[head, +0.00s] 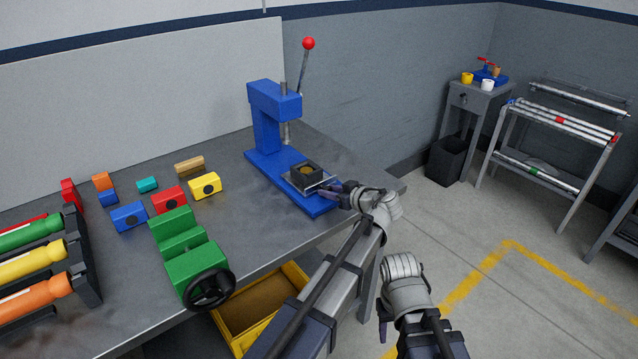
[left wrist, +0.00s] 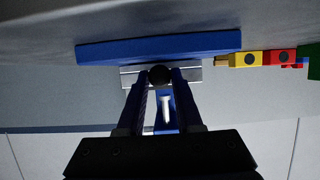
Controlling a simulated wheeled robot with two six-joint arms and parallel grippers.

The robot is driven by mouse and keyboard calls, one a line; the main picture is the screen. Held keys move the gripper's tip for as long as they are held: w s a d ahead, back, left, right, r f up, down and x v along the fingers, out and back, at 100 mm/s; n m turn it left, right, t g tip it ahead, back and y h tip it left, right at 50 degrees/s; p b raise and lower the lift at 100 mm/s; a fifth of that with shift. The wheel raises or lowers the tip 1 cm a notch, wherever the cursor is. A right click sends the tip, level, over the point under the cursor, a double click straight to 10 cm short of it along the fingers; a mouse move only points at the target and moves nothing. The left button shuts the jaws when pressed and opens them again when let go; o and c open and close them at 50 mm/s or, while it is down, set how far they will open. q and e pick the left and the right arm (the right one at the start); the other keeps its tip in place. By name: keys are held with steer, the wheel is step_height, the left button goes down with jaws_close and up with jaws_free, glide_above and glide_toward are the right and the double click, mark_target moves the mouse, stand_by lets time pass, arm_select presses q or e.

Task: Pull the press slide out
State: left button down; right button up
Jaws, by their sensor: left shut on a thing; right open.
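The blue press (head: 268,120) stands on the bench, with a red-knobbed lever rising at its back. Its press slide (head: 297,187), a silver plate carrying a dark block with a round brownish recess, sits at the front end of the blue base. My left gripper (head: 340,193) is shut at the slide's front edge. In the left wrist view its fingers (left wrist: 160,82) close around a black round knob (left wrist: 160,74) in front of the silver slide plate (left wrist: 194,75). My right gripper (head: 382,318) is open and empty, low over the floor in front of the bench.
A green vise-like block with a black handwheel (head: 208,288) and several coloured blocks (head: 168,199) lie left of the press. A yellow bin (head: 265,310) sits below the bench edge. Floor to the right is clear up to a rack (head: 555,130).

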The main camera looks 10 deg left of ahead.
arm_select(q)
steer(key=s+d, duration=0.2)
steer(key=shift+d, duration=0.3)
steer(key=c, duration=0.6)
jaws_free()
